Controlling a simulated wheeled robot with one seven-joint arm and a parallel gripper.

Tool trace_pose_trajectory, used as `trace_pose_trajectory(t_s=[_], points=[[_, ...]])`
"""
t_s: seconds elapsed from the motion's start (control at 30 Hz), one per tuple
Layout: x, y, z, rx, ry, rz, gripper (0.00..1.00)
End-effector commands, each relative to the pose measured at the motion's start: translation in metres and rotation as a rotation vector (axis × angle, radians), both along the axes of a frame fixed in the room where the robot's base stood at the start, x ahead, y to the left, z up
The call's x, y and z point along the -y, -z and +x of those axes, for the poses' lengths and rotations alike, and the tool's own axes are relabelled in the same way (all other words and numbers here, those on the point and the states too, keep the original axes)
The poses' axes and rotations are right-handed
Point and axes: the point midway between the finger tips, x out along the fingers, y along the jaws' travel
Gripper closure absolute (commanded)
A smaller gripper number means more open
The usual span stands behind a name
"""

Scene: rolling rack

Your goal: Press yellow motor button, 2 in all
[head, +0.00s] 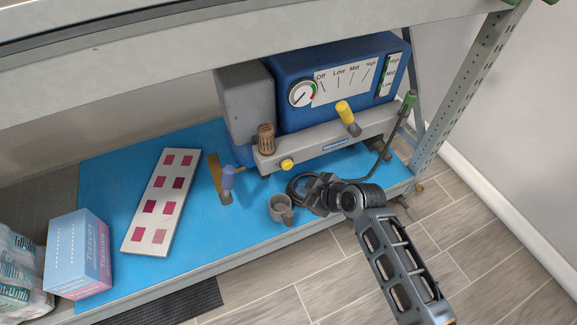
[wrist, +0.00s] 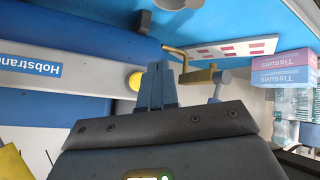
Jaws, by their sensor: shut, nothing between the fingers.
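The yellow button (head: 287,165) is a round knob on the front of the blue machine's grey base, left of the nameplate. In the wrist view the yellow button (wrist: 134,81) shows just left of my fingers, its right edge close to or behind them. My gripper (wrist: 160,70) is shut and empty, its two fingers together. In the head view my gripper (head: 316,194) is to the right of and below the button; its fingertips are hard to make out there. I cannot tell whether they touch the button.
The blue machine (head: 290,75) carries a dial and a yellow lever (head: 345,112). A grey cup (head: 278,207) stands near the shelf edge below the button. A blue-topped valve (head: 228,178), a slide tray (head: 143,235) and a tissue box (head: 68,255) lie further left. A shelf beam runs above.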

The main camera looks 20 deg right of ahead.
Motion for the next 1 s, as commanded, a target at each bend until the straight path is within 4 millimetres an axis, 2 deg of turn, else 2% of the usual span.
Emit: trace_pose_trajectory(t_s=[0.37,0.63,0.8,1.0], points=[[0.001,0.002,-0.002,-0.005,0.003,0.016,1.00],[0.005,0.015,-0.022,-0.039,0.013,0.250,1.00],[0.005,0.012,-0.033,-0.025,0.009,0.418,1.00],[0.004,0.005,-0.038,-0.001,0.001,0.515,1.00]])
